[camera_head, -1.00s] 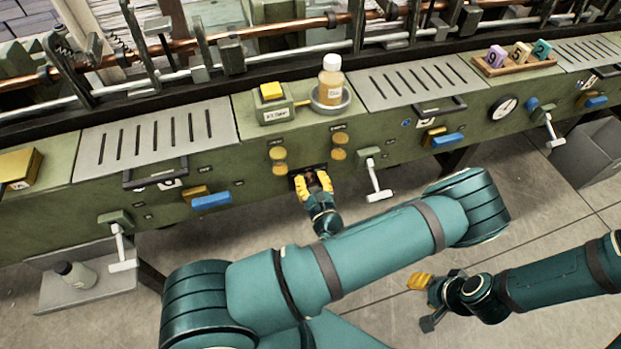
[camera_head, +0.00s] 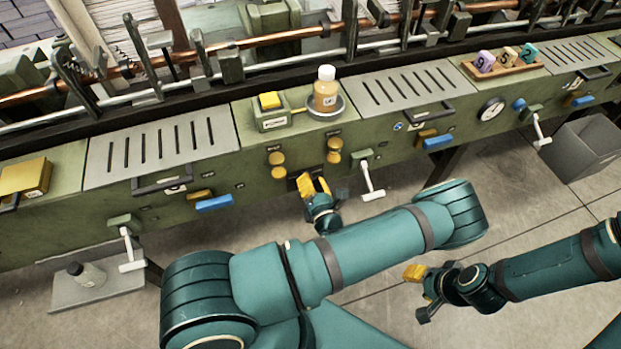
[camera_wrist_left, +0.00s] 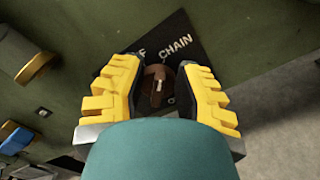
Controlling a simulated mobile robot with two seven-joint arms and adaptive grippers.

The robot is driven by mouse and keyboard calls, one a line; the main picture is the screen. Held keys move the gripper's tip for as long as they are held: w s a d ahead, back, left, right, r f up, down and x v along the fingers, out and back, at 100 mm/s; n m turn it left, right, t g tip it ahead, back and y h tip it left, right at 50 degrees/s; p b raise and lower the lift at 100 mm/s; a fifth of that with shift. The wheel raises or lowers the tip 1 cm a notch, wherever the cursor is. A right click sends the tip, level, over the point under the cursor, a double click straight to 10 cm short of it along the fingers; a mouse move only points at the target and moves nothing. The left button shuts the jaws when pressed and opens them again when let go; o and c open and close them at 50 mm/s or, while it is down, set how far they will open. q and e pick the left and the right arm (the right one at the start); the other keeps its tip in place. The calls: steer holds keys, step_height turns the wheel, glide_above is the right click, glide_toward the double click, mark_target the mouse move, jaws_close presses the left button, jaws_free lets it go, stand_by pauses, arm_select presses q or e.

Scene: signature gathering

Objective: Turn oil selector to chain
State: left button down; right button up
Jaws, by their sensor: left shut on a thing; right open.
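The oil selector is a brown knob (camera_wrist_left: 158,86) on a black plate (camera_wrist_left: 180,35) in the green machine front. The left wrist view shows the word CHAIN and part of another label ending in F above the knob; a lower label is mostly hidden. My left gripper (camera_head: 313,187) is at the selector, its yellow fingers on either side of the knob in the left wrist view (camera_wrist_left: 160,98), shut on it. The knob's ridge stands nearly upright in that view. In the head view the gripper mostly hides the selector. My right gripper (camera_head: 418,292) is open and empty, away from the machine.
Yellow round knobs (camera_head: 276,165) sit above the selector to the left and right. A white-handled lever (camera_head: 370,180) is close to its right. A bottle (camera_head: 326,90) stands on top. Open floor lies in front; a grey bin (camera_head: 585,150) is at the right.

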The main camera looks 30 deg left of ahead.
arm_select(q)
steer(key=shift+m, duration=0.6)
steer(key=c, duration=0.5)
jaws_free()
steer(key=shift+w+a, duration=0.1)
steer(key=v, duration=1.2)
